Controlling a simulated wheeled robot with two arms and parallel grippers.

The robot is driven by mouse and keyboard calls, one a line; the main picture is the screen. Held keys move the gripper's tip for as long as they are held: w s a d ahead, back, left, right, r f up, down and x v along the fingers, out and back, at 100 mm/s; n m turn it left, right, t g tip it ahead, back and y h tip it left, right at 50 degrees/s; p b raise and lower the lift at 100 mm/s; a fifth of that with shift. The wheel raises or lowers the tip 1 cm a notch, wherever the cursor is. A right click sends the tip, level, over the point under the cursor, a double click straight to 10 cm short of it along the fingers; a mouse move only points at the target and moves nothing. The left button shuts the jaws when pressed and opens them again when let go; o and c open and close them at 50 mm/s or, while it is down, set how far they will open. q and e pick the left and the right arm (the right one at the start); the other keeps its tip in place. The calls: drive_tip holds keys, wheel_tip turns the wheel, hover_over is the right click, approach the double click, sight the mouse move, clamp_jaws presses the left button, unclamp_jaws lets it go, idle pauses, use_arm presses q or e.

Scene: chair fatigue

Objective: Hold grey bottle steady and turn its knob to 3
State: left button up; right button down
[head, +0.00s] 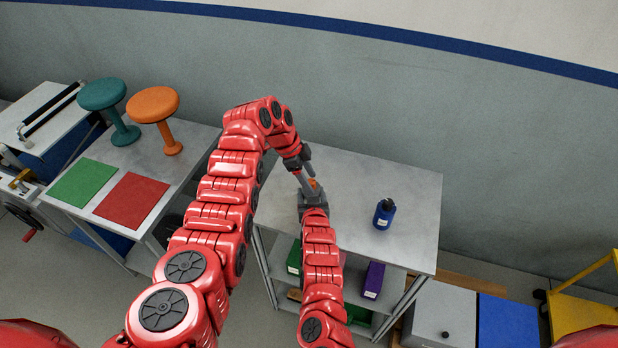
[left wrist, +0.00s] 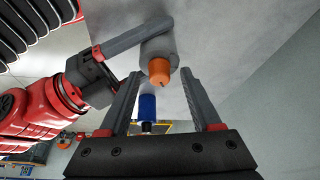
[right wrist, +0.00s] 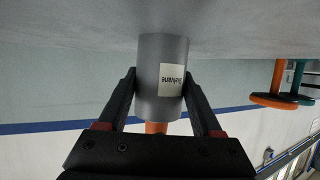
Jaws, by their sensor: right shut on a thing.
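The grey bottle (right wrist: 158,75) stands upright on the grey table and carries a white label, seen upside down in the right wrist view. Its orange knob (left wrist: 160,71) is on top; the head view shows only a bit of it (head: 314,184). My right gripper (right wrist: 158,100) is shut on the bottle's body, one finger on each side. My left gripper (left wrist: 160,78) is open over the bottle, pointing down, with a fingertip on either side of the knob and gaps between. The knob's number marks cannot be made out.
A blue bottle (head: 384,214) with a dark top stands on the table (head: 405,180) to the right. Purple and green boxes lie on the shelf below. Another table at left holds teal (head: 102,94) and orange (head: 153,104) stools. The table's far right is clear.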

use_arm(q)
drive_tip(key=v, duration=1.2)
use_arm(e)
unclamp_jaws()
drive_tip(key=shift+s, duration=0.15)
